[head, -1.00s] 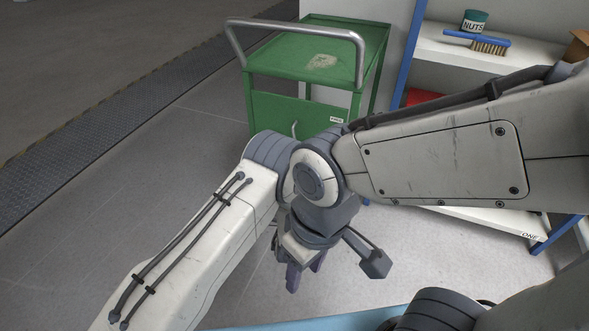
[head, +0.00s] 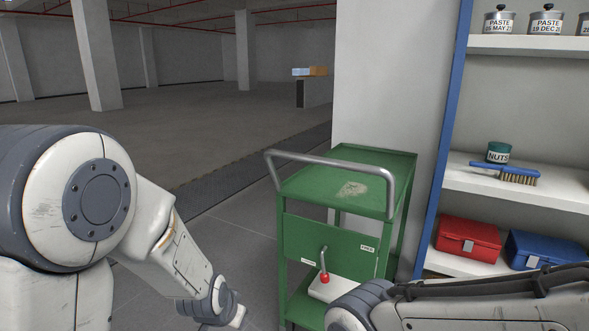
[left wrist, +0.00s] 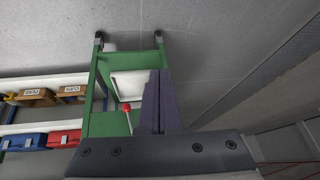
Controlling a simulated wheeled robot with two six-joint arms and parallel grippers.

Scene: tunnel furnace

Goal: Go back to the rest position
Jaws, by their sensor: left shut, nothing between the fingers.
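My left arm comes in from the left in the head view and bends down to its wrist near the bottom edge, left of the green trolley. In the left wrist view my left gripper (left wrist: 159,76) has its dark fingers together with nothing between them. Beyond the fingers, that view shows the trolley (left wrist: 107,123). My right arm lies low at the right in the head view, in front of the trolley's lower right and the shelf. My right gripper is out of sight.
The green trolley (head: 330,235) has a metal handle and a red-knobbed lever (head: 324,278). The shelf unit (head: 560,188) holds tins, a NUTS pot (head: 498,153), a brush (head: 517,176), a red case (head: 468,239) and a blue case (head: 540,250). Open floor (head: 200,150) lies behind.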

